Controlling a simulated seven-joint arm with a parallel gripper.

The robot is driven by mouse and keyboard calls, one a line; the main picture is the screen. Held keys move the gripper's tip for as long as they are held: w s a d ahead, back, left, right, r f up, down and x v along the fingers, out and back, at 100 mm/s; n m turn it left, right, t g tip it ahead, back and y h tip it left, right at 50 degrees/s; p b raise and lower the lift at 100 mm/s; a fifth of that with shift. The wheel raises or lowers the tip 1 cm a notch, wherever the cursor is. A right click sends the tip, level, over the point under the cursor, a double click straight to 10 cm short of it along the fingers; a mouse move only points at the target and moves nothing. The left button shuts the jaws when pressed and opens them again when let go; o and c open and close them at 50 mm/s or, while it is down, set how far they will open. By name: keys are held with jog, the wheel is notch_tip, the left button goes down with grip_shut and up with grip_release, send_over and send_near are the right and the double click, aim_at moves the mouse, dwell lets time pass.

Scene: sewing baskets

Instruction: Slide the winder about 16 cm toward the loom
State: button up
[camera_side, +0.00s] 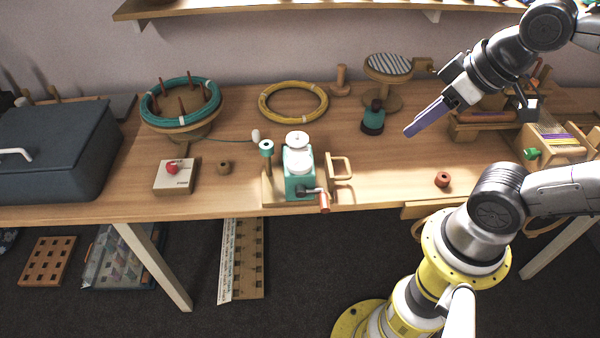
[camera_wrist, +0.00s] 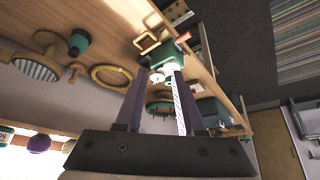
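The winder (camera_side: 300,176) stands upright near the table's front edge, a teal body with a white cone on top, a red-handled crank and a wooden loop handle (camera_side: 341,168) on its right side. It also shows beyond my fingertips in the wrist view (camera_wrist: 171,58). The loom (camera_side: 562,141), wooden with yellow and purple threads, is at the right end of the table, partly behind my arm. My gripper (camera_side: 409,132) is above the table, right of the winder and apart from it. Its purple fingers are separated with nothing between them in the wrist view (camera_wrist: 159,78).
A dark teal bottle-like object (camera_side: 373,118) stands farther back. A yellow hoop (camera_side: 265,111) lies behind the winder. A control box with a red button (camera_side: 175,183) is left. Table right of the loop handle is mostly clear.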

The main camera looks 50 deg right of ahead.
jog(key=shift+r+n, duration=0.15)
jog(key=shift+n, duration=0.15)
jog(key=shift+c, duration=1.2)
jog(key=shift+n+t, duration=0.3)
jog(key=shift+n, duration=0.5)
jog(key=w+r, duration=0.3)
jog(key=shift+w+r, duration=0.25)
jog(key=shift+r, duration=0.1)
grip_shut()
jog(key=n+g, duration=0.4)
jog(key=n, duration=0.2)
send_over(279, 184)
jog(key=w, duration=0.1)
notch_tip(279, 184, down, 9)
jog(key=a+f, duration=0.1)
jog(key=f, duration=0.6)
jog(key=w+a+f+g, duration=0.1)
jog(key=f, duration=0.5)
jog(key=a+f+g, duration=0.1)
jog(key=f, duration=0.6)
jog(key=shift+w+f+n, duration=0.3)
jog(key=shift+w+n, duration=0.05)
jog(key=shift+n, duration=0.05)
jog(key=shift+s+d+f, duration=0.2)
jog(key=shift+d, duration=0.15)
jog(key=shift+s+d, duration=1.15)
